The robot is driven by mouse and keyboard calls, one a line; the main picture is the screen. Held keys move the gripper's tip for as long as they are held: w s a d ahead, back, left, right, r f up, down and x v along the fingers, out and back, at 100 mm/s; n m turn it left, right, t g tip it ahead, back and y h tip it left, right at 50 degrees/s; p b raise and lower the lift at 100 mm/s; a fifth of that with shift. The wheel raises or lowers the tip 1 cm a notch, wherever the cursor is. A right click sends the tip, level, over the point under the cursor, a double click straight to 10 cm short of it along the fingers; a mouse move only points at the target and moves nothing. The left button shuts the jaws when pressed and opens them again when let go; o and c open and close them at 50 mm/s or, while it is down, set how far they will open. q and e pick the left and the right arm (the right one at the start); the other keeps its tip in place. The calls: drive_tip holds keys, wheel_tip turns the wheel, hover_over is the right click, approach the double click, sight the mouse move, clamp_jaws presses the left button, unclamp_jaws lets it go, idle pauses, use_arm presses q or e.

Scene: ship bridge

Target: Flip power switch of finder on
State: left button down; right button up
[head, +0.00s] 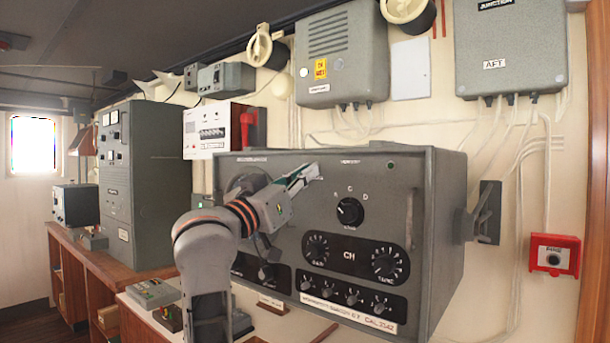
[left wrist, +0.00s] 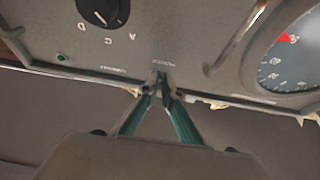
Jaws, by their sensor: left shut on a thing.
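The finder is a large grey box (head: 388,195) with a front panel of knobs, a "CH" plate and a green lamp (head: 391,165) at its upper right. My left gripper (head: 314,172) reaches across the panel to its upper middle, left of the round selector knob (head: 350,211). In the left wrist view the panel appears upside down. There the fingertips (left wrist: 161,88) are closed together at a small labelled spot near the panel's edge, between the green lamp (left wrist: 62,57) and a round dial (left wrist: 291,62). The power switch is hidden by the fingertips; its position cannot be told. My right gripper is not in view.
A metal handle (head: 411,220) stands out at the panel's right side. More knobs line the lower panel. A grey cabinet (head: 150,185) and wooden counter stand left. Wall boxes (head: 343,55) and cables hang behind. A red call box (head: 554,255) is at the right.

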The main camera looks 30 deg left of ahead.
use_arm(q)
drive_tip(key=shift+r, duration=0.1)
drive_tip(key=g, duration=0.2)
drive_tip(key=r+g, duration=0.1)
drive_tip(key=g, duration=0.1)
drive_tip(key=r+g, duration=0.1)
drive_tip(key=shift+s+a+r+g, duration=0.15)
drive_tip(key=shift+s+a+g, duration=0.1)
drive_tip(key=shift+g, duration=0.15)
drive_tip(key=shift+w+d+r+g+y, duration=0.15)
drive_tip(key=shift+r+g, duration=0.1)
drive_tip(key=shift+g, duration=0.4)
drive_tip(key=shift+s+a+r+g+y, duration=0.1)
drive_tip(key=shift+r+g+y, duration=0.1)
drive_tip(key=shift+g, duration=0.45)
drive_tip(key=shift+w+d+r, duration=0.1)
drive_tip(key=shift+g, duration=0.5)
drive_tip(key=shift+r, duration=0.1)
drive_tip(key=c, duration=2.2)
unclamp_jaws()
drive_tip(key=shift+w, duration=0.1)
drive_tip(key=shift+c, duration=0.2)
